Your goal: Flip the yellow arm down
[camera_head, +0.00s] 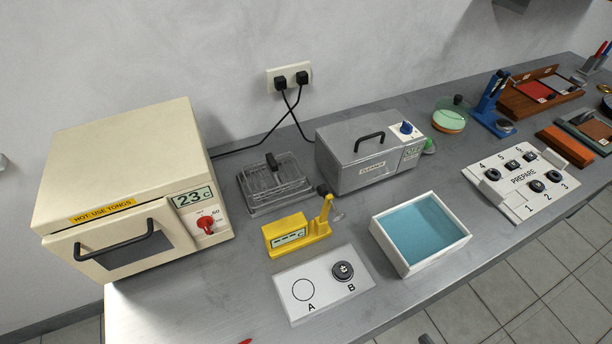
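The yellow arm (326,212) belongs to a small yellow device (289,237) with a display on its front. The arm stands raised, nearly upright, at the device's right end. A black knob (322,190) sits at the arm's top. The device stands on the grey bench, behind a white card (318,302) marked A and B. A round dark piece (343,271) sits at B, and circle A is empty. My gripper is not in view.
A cream oven (125,190) stands left and a grey cleaner box (370,150) behind right. A clear rack (273,182) is close behind the device. A white tray with a blue inside (464,236) lies right. A white PREPARE board (520,181) is farther right.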

